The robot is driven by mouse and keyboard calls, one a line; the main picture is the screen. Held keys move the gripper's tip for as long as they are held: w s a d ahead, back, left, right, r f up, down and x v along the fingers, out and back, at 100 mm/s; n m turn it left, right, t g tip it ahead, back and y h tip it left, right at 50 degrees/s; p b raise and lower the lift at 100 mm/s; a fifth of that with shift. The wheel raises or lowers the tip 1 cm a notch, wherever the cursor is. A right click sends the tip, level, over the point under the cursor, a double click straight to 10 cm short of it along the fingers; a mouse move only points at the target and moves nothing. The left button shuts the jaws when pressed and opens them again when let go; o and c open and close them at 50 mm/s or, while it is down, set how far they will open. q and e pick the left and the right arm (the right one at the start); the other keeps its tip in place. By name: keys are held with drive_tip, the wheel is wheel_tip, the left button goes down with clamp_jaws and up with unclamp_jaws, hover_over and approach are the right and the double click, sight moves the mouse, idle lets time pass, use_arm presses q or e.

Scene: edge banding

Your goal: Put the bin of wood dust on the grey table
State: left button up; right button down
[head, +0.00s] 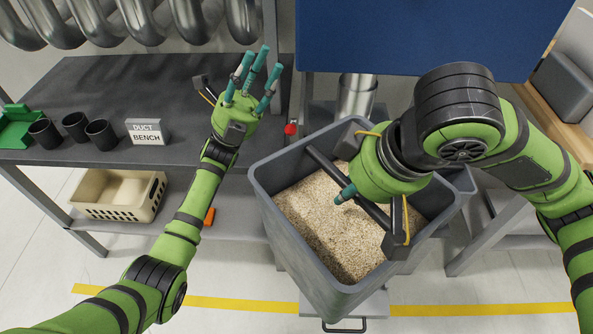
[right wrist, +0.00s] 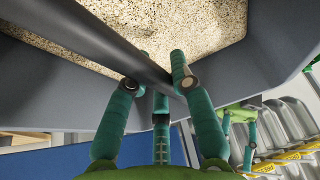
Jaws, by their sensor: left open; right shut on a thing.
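The grey bin (head: 285,235), filled with pale wood dust (head: 320,215), is in the middle of the head view. A dark bar (head: 325,168) crosses its top. My right gripper (head: 347,193) is shut on this bar; the right wrist view shows its teal fingers around the bar (right wrist: 125,45). My forearm hides part of the bin's right side. My left gripper (head: 258,70) is open and empty, fingers spread, over the right end of the dark grey table (head: 110,85), whose sign reads "DUCT BENCH". The bin stands to the right of this table.
Several black cups (head: 73,126), a green holder (head: 18,128) and the sign (head: 147,131) stand on the table's left part. Silver ducts (head: 140,20) hang above it. A beige crate (head: 118,193) sits on the lower shelf. A metal cylinder (head: 356,95) is behind the bin.

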use_arm(q)
drive_tip(key=s+d+r+m+g+y, duration=0.4)
drive_tip(key=s+r+m+g+y, duration=0.1)
drive_tip(key=m+g, duration=0.5)
drive_tip(key=s+d+r+m+g+y, duration=0.4)
drive_tip(key=s+r+m+g, duration=0.1)
drive_tip(key=m+g, duration=0.5)
use_arm(e)
drive_tip(key=shift+r, duration=0.15)
use_arm(q)
drive_tip(key=m+t+y, duration=0.5)
drive_tip(key=t+y, duration=0.8)
drive_tip(key=y, duration=0.7)
hover_over(297, 233)
drive_tip(key=w, duration=0.1)
wheel_tip(297, 233, down, 9)
drive_tip(key=shift+t+y, duration=0.4)
drive_tip(key=shift+t, duration=0.2)
drive_tip(key=f, duration=0.8)
drive_tip(key=w+f, duration=0.1)
drive_tip(key=f, duration=0.3)
drive_tip(key=shift+a, duration=0.1)
